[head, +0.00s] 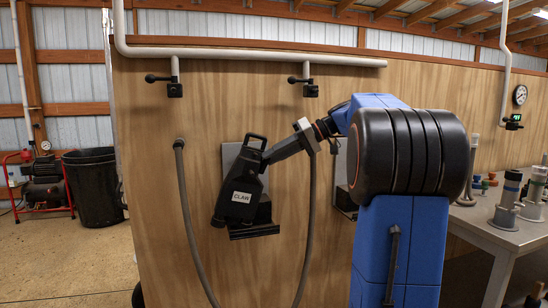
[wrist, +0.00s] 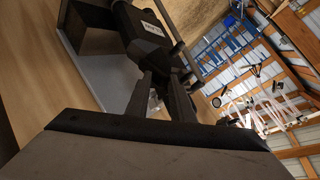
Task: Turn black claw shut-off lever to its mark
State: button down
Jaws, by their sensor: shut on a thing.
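The black claw (head: 238,190), with a white CLAW label, stands tilted in front of a grey plate on the plywood wall. My gripper (head: 268,158) reaches in from the right and is shut on the claw's upper right side. In the wrist view, the two dark fingers (wrist: 163,85) close at the black claw body (wrist: 145,38); the exact grip spot is unclear. Two black shut-off levers hang from the white pipe: a left one (head: 160,78) and a right one (head: 297,80), both pointing left. I cannot make out their marks.
A black ledge (head: 255,231) is below the claw. Grey hoses hang left (head: 190,215) and right (head: 308,220) of it. My arm hides part of a second plate. A table with several fittings (head: 505,228) stands at right. Floor at left is open before a black bin (head: 92,190).

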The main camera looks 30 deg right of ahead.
jog(key=c, duration=1.3)
grip_release()
jog(key=shift+o, duration=0.2)
jog(key=v, duration=1.7)
jog(key=shift+s, duration=0.15)
jog(key=shift+d+r, duration=0.1)
